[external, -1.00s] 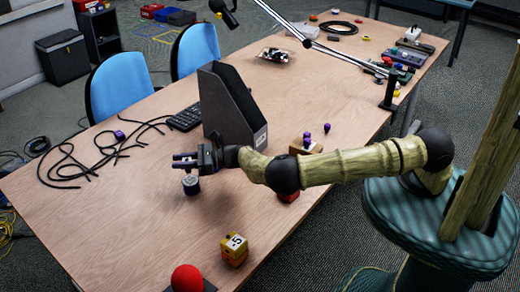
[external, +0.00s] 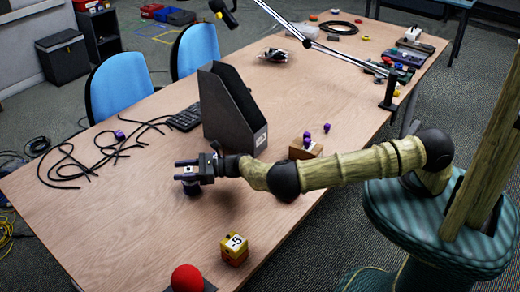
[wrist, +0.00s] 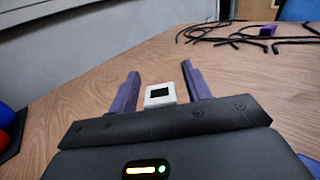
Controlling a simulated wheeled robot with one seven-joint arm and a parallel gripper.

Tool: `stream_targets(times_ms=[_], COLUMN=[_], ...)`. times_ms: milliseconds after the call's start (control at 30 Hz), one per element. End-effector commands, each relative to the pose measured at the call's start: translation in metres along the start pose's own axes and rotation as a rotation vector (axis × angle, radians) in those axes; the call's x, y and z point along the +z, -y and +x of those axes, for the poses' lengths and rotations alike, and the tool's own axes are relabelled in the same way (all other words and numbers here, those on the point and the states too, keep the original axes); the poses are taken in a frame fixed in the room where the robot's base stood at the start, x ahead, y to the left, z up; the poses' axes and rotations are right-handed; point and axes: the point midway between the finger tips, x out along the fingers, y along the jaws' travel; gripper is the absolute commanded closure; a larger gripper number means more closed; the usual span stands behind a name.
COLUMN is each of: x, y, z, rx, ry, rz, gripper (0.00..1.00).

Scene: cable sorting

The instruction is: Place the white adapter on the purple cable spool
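A small purple piece (external: 119,134) lies among black cables and also shows in the wrist view (wrist: 268,31). I cannot tell which is the spool.
Black cables (external: 75,160) lie loose at the left. A tall dark file holder (external: 225,110) stands behind my gripper, with a keyboard (external: 185,118) beside it. The table between is clear.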

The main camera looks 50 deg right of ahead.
Motion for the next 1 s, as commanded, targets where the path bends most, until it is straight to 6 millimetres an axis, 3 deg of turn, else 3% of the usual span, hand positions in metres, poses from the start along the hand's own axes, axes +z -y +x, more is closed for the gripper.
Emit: stream_targets(times_ms=[367, 1000], x=[0.002, 0.001], y=[0.001, 0.001], z=[-0.006, -0.103], rx=[-0.002, -0.003], ry=[-0.002, -0.002], rz=[0.0, -0.001], gripper=[0.52, 0.52])
